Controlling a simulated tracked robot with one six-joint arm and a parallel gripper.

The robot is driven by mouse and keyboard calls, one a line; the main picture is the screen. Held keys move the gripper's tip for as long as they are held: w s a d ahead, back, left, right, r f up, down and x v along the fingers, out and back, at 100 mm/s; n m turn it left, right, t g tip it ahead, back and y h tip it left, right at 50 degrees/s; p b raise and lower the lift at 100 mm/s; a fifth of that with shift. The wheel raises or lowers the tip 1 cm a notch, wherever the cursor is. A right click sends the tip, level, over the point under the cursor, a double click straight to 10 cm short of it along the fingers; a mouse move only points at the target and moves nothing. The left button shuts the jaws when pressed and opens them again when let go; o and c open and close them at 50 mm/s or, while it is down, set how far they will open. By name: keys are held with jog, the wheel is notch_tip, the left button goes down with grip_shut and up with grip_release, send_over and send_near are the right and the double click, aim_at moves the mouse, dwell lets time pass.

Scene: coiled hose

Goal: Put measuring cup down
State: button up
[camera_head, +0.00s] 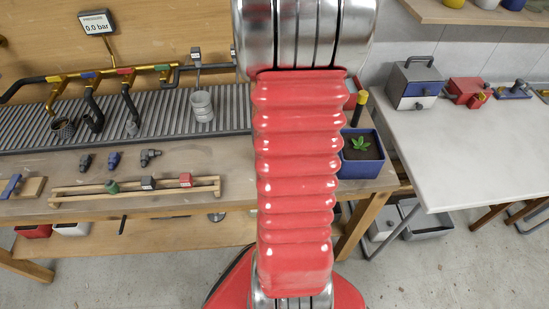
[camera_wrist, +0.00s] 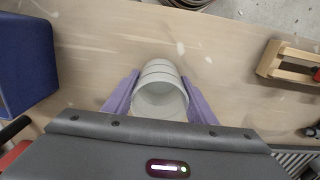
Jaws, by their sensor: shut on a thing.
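In the wrist view, the measuring cup (camera_wrist: 160,97) is light grey with ring-like ridges, and its open mouth faces the camera. My gripper (camera_wrist: 160,104) has purple fingers, one on each side of the cup, and is shut on it. Bare wooden bench top (camera_wrist: 110,45) shows around and behind the cup. I cannot tell whether the cup touches the bench. In the head view, my red arm hides the gripper and the held cup.
A blue planter (camera_head: 361,150) stands right of my arm; a wooden rack (camera_head: 135,190) lies to the left. A grey cup-like container (camera_head: 202,105) stands on the ribbed tray (camera_head: 233,112) behind. A white table (camera_head: 470,145) is at the right.

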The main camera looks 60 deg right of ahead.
jog(key=o, duration=1.2)
jog(key=shift+o, duration=0.2)
notch_tip(320, 180, up, 12)
dwell(0.6)
